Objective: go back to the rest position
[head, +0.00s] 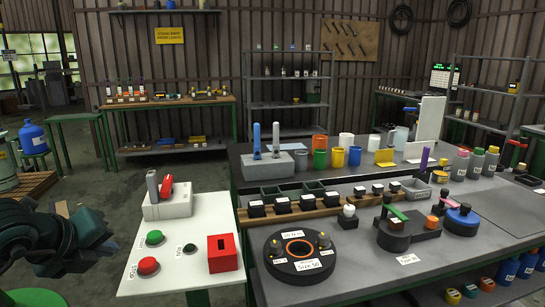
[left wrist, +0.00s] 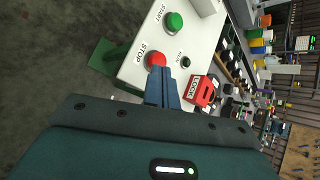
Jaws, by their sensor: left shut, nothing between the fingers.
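My left gripper (left wrist: 161,76) shows in the left wrist view with its two blue fingers together and nothing between them. In the head view my left arm comes in at the lower left, beside the white control table (head: 185,265) and apart from it. The fingertips overlap the table's front edge near the red STOP button (left wrist: 156,59) in the left wrist view; whether they touch cannot be told. My right gripper is in neither view.
The control table carries a green START button (head: 154,238), a red lock box (head: 222,252) and a grey switch block (head: 167,203). A dark workbench (head: 420,262) with a round black fixture (head: 299,256) and several cups stands to the right.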

